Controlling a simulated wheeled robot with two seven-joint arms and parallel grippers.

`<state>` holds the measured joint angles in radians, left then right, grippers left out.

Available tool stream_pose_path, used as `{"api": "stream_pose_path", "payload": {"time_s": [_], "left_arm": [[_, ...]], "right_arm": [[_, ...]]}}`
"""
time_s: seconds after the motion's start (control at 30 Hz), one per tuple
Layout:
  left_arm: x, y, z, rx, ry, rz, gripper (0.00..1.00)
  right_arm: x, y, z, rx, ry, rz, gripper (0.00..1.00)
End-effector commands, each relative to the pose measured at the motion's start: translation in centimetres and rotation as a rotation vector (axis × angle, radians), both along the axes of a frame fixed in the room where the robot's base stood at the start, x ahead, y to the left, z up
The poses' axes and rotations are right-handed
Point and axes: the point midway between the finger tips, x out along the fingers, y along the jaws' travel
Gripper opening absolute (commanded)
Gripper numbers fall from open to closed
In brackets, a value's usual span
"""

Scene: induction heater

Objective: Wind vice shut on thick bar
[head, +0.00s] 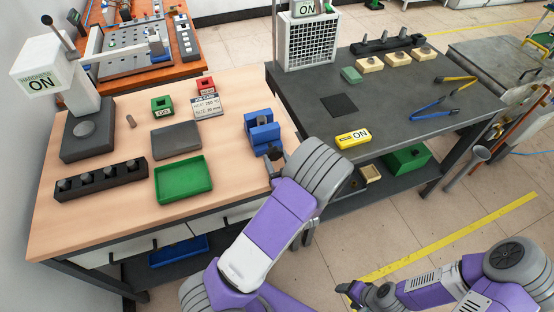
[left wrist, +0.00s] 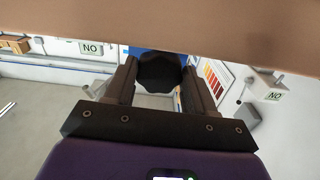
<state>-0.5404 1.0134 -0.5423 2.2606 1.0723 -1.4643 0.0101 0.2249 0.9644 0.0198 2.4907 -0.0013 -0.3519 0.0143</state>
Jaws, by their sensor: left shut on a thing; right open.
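The blue vice (head: 262,132) stands at the right edge of the wooden bench. My left gripper (head: 275,166) is at the vice's front end, partly hidden by my wrist. In the left wrist view its two fingers (left wrist: 157,88) are shut on a dark, many-sided knob (left wrist: 158,70), with a bit of blue vice behind it. Whether a bar sits between the vice jaws is not clear. My right gripper (head: 347,289) is open and low over the floor, away from the benches.
The wooden bench also holds a green tray (head: 184,180), a dark rack (head: 101,180) with several pieces, a grey plate (head: 176,140), a job card (head: 208,106) and a hardness tester (head: 85,130).

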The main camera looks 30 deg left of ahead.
Motion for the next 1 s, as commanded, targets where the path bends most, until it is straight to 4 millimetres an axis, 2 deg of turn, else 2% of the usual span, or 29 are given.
{"api": "stream_pose_path", "payload": {"time_s": [0.6,1.0], "left_arm": [[-0.1,0.0,0.2,0.273,0.322,-0.001,0.24],[-0.2,0.1,0.1,0.399,0.470,0.000,0.24]], "right_arm": [[0.0,0.0,2.8,0.000,0.000,0.000,0.65],[0.0,0.0,3.8,0.000,0.000,0.000,0.65]]}}
